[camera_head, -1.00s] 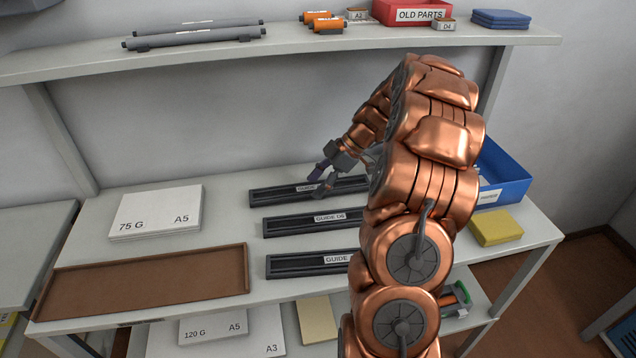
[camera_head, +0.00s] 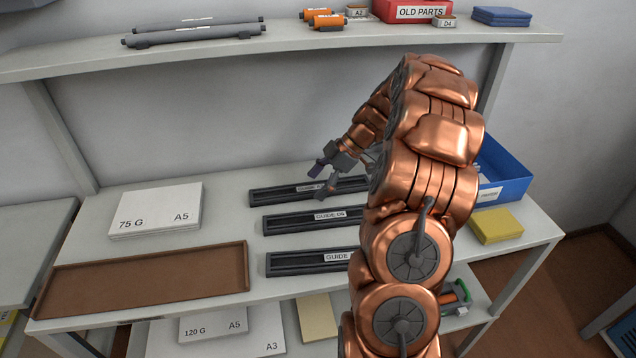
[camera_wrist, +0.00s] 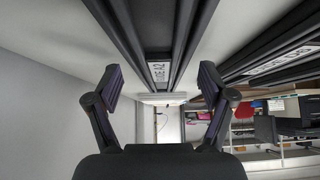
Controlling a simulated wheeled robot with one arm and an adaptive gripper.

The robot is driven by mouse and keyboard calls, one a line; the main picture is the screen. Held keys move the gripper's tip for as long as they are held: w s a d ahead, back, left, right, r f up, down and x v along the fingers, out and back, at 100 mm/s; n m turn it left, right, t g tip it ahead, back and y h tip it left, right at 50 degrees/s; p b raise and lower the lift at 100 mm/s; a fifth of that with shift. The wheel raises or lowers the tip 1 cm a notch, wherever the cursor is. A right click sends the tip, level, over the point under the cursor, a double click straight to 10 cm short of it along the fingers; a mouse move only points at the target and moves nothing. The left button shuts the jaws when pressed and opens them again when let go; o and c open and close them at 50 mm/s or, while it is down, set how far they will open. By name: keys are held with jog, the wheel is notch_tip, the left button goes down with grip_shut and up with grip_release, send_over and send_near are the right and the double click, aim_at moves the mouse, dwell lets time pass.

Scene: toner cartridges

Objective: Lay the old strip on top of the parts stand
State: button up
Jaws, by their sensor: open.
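My gripper (camera_head: 323,181) is open and empty at the farthest of the dark guide trays (camera_head: 268,199) on the table. In the wrist view its two fingers stand wide apart, with my gripper (camera_wrist: 161,80) facing along that guide, whose white label (camera_wrist: 158,72) shows between and beyond the tips. Two more dark guides, the middle one (camera_head: 285,224) and the nearest one (camera_head: 290,267), lie in front of it. I cannot tell whether a separate strip lies in any guide. No thing in view is clearly marked as the parts stand.
A brown tray (camera_head: 150,288) and a paper stack (camera_head: 157,212) lie to the left. A blue bin (camera_head: 508,184) and a yellow pad (camera_head: 497,226) are to the right. The upper shelf holds grey rollers (camera_head: 195,36), orange cartridges (camera_head: 326,20) and a red OLD PARTS box (camera_head: 411,12).

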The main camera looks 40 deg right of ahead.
jog(key=shift+r, duration=0.2)
jog(key=shift+d+r, duration=0.2)
jog(key=shift+d, duration=0.05)
jog(key=v, duration=0.6)
jog(key=shift+s+d+r+b, duration=0.2)
jog(key=shift+r+b, duration=0.1)
jog(key=shift+b, duration=0.1)
